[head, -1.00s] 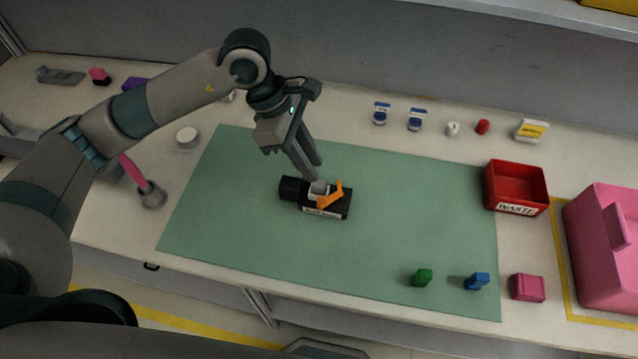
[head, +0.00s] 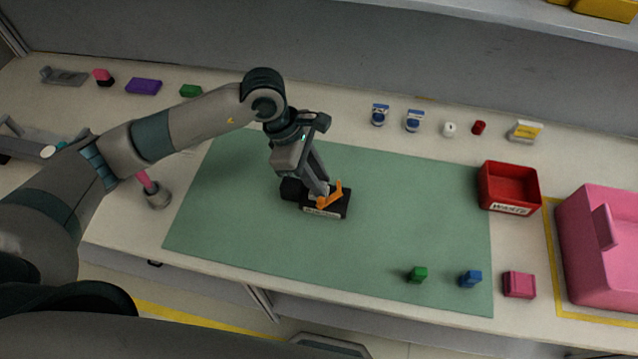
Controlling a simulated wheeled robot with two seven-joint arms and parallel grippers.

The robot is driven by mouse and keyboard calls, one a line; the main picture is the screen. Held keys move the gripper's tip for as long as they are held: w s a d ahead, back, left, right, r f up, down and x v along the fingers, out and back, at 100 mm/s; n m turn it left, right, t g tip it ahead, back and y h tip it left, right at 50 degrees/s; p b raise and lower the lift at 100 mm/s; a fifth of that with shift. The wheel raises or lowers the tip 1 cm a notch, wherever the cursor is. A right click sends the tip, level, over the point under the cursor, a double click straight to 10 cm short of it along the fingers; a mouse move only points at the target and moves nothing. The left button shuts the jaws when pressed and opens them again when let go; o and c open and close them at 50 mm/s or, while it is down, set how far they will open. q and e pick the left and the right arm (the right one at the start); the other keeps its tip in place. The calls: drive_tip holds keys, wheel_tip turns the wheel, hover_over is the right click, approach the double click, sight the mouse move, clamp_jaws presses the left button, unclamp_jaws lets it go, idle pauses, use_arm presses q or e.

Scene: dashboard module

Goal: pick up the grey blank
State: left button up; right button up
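A black dashboard module (head: 340,207) with a white label and an orange lever (head: 334,195) lies on the green mat (head: 400,215). A small light-grey piece on its top, which looks like the grey blank (head: 313,197), is mostly hidden by my fingers. My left gripper (head: 322,190) points down at the module, its fingertips at the grey piece beside the orange lever. Whether the fingers are apart or closed on the piece is too small and covered to tell. My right gripper is not in view.
A red waste bin (head: 510,207) and a large pink container (head: 600,270) stand at the right. Small bottles line the back. The mat's right half is mostly clear.

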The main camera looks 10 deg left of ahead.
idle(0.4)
use_arm(q)
clamp_jaws()
drive_tip(key=shift+r, duration=0.45)
wheel_tip(320, 180, up, 4)
drive_tip(key=shift+f+p, duration=0.25)
drive_tip(key=shift+p, duration=0.4)
drive_tip(key=s+d+r+p, duration=0.2)
drive_tip(key=s+d+r, duration=0.4)
drive_tip(key=d, duration=0.3)
drive_tip(key=shift+s+d+r, duration=0.3)
drive_tip(key=shift+s, duration=0.05)
